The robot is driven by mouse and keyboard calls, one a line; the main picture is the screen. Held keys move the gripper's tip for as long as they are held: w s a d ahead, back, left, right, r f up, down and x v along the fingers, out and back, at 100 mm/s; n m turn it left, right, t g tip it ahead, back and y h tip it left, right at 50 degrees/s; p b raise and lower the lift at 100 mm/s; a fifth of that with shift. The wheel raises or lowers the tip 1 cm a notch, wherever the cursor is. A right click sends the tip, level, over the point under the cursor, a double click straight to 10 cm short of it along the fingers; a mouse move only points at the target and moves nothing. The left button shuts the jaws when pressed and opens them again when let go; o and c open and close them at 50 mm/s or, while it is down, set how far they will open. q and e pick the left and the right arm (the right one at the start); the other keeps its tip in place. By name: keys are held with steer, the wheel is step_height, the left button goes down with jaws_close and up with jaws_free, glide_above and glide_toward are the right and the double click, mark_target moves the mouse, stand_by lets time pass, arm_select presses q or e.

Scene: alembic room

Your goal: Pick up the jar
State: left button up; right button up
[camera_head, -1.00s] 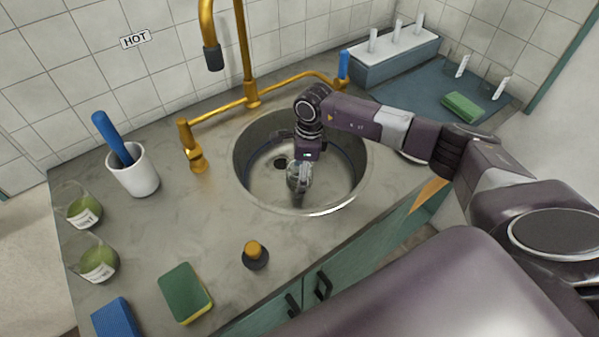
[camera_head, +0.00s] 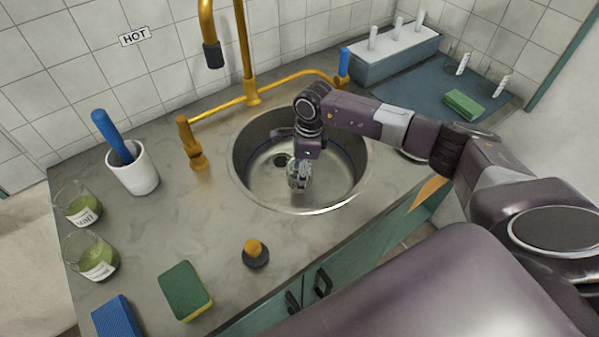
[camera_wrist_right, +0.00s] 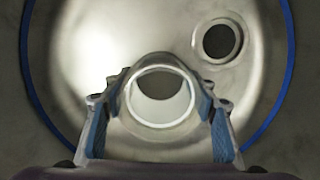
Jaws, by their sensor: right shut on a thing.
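A clear glass jar (camera_wrist_right: 160,118) shows in the right wrist view with its round open mouth facing the camera. My right gripper (camera_wrist_right: 160,112) has its two blue-padded fingers against the jar's sides, one on each side. In the head view my right gripper (camera_head: 301,172) is inside the round metal sink (camera_head: 258,188), pointing down, and mostly covers the jar. Whether the jar touches the sink floor I cannot tell. My left gripper is not in view.
The sink drain (camera_wrist_right: 221,41) is beside the jar. A gold faucet (camera_head: 245,60) stands behind the sink. A white cup with a blue-handled tool (camera_head: 135,172), two jars of green liquid (camera_head: 92,255), a sponge (camera_head: 185,290) and a stopper (camera_head: 256,253) stand left and in front.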

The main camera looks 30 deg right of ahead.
steer(key=shift+r, duration=0.25)
step_height(320, 180, up, 20)
steer(key=b, duration=0.2)
steer(key=shift+f+b, duration=0.25)
steer(key=shift+b, duration=0.05)
stand_by(1.0)
steer(key=shift+r, duration=0.1)
steer(key=g+h+p, duration=0.1)
steer(key=h+p, duration=0.1)
steer(key=g+h+p, duration=0.1)
steer(key=h+p, duration=0.1)
steer(key=p, duration=0.1)
steer(key=shift+r+h, duration=0.2)
steer(key=shift+h, duration=0.1)
stand_by(1.2)
